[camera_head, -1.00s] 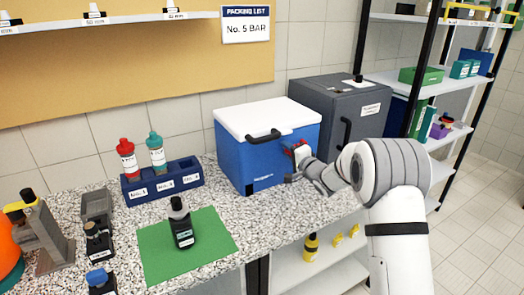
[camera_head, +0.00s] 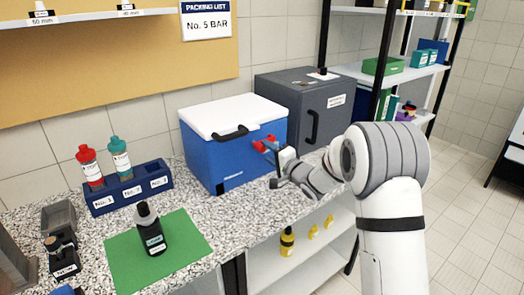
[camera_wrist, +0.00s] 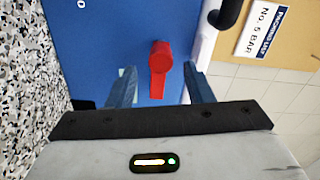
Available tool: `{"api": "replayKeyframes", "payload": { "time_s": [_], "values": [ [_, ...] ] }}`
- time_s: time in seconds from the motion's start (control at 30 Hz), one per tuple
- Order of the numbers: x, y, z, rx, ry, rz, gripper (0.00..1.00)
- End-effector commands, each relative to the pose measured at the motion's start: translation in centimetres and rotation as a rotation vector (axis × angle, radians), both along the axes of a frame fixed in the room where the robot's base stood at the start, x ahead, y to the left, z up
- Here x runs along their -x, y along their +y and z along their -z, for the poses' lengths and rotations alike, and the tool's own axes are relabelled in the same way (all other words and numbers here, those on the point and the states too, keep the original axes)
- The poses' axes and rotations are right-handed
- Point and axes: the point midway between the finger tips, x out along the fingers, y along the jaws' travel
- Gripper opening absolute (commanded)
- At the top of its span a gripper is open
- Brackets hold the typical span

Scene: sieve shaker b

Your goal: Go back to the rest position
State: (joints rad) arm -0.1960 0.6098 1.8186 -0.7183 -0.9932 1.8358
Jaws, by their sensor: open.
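My gripper (camera_head: 272,154) is at the right side of the blue cool box (camera_head: 215,160), which has a closed white lid (camera_head: 235,114). A red tap or lever (camera_head: 265,142) sticks out from that side. In the wrist view my gripper (camera_wrist: 160,70) is open, with one finger on each side of the red tap (camera_wrist: 160,62) in the picture. There is a clear gap to both fingers, and nothing is held. I cannot tell whether the fingertips reach past the tap.
A grey cabinet (camera_head: 302,95) stands behind, right of the cool box. A dark bottle (camera_head: 149,228) stands on a green mat (camera_head: 190,237). A blue rack (camera_head: 131,189) holds red-capped and teal-capped bottles. Shelving (camera_head: 395,76) stands at the right; tiled floor (camera_head: 470,200) is open there.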

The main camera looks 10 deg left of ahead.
Motion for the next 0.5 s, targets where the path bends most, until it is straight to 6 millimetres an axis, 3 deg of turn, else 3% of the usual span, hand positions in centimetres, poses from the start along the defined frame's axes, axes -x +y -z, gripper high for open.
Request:
{"api": "replayKeyframes", "payload": {
  "time_s": [0.13, 0.5],
  "values": [
    [0.9, -1.4, 0.0, -0.001, -0.001, 0.006, 0.47],
    [1.1, -1.8, 0.0, 0.0, 0.0, 0.007, 0.47]
  ]
}}
